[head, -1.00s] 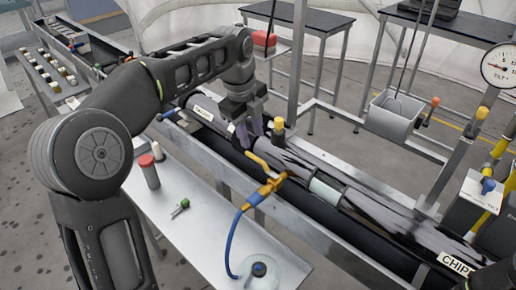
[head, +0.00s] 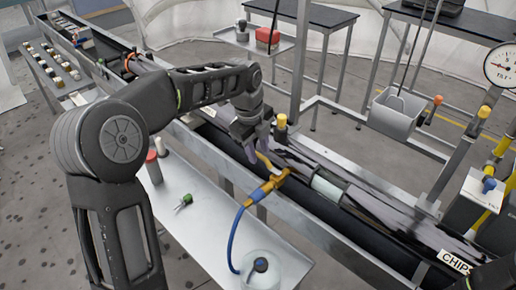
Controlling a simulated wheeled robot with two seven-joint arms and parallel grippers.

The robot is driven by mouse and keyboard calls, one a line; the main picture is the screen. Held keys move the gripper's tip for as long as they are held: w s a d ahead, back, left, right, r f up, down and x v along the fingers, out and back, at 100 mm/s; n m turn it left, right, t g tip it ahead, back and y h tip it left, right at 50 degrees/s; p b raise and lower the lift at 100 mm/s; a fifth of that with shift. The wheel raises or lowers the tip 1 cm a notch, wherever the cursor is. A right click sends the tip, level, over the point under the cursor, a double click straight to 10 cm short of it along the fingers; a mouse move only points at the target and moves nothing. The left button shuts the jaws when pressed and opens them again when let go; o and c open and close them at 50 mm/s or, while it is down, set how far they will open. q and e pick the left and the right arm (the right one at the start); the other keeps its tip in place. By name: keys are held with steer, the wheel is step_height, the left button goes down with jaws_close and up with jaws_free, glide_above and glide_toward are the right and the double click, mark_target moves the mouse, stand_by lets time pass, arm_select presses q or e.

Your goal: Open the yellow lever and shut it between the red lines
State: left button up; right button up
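The yellow lever (head: 265,161) sits on a yellow-orange valve (head: 268,187) by the near rail of the trough. A blue hose (head: 234,230) runs down from the valve. My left gripper (head: 257,153) points down at the lever's far end, with its fingers at or around it. The fingers hide part of that end, and I cannot tell whether they press on it. A round white dial (head: 502,67) at the right edge carries a red mark; its fine lines are too small to read. My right gripper is not in view.
A yellow-capped post (head: 280,127) stands close to the right of my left gripper. A grey bucket (head: 392,112) hangs beyond the trough. A metal side table (head: 205,222) in front holds a green-ended piece (head: 184,201) and a clear round container (head: 262,270).

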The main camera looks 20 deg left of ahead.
arm_select(q)
steer(key=shift+c, duration=0.2)
jaws_close()
stand_by(1.1)
